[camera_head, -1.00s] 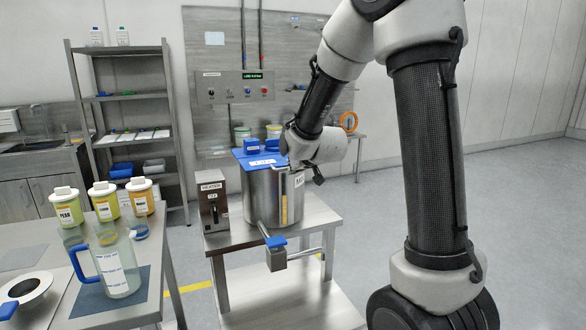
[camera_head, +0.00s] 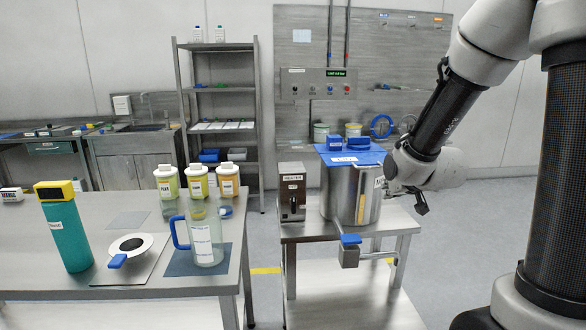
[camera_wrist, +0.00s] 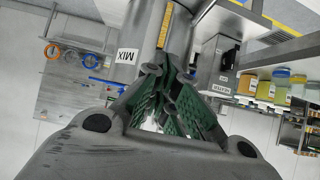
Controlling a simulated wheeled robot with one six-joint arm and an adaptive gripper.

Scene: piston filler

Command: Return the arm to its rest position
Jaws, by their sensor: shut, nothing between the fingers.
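My gripper (camera_head: 420,206) hangs at the end of my arm just right of the steel vessel (camera_head: 345,200). It points down, apart from the table. In the wrist view its green-lined fingers (camera_wrist: 167,76) come together at the tips with nothing between them. The vessel has a blue lid (camera_head: 352,157) and a yellow level strip. In the wrist view its MIX label (camera_wrist: 127,57) is close beyond the fingers. My arm rises from the gripper to the upper right, its elbow up and partly out of frame.
The heater box (camera_head: 291,192) stands left of the vessel, and a blue-handled valve (camera_head: 349,250) juts from its front. Open floor lies right of the vessel's stand.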

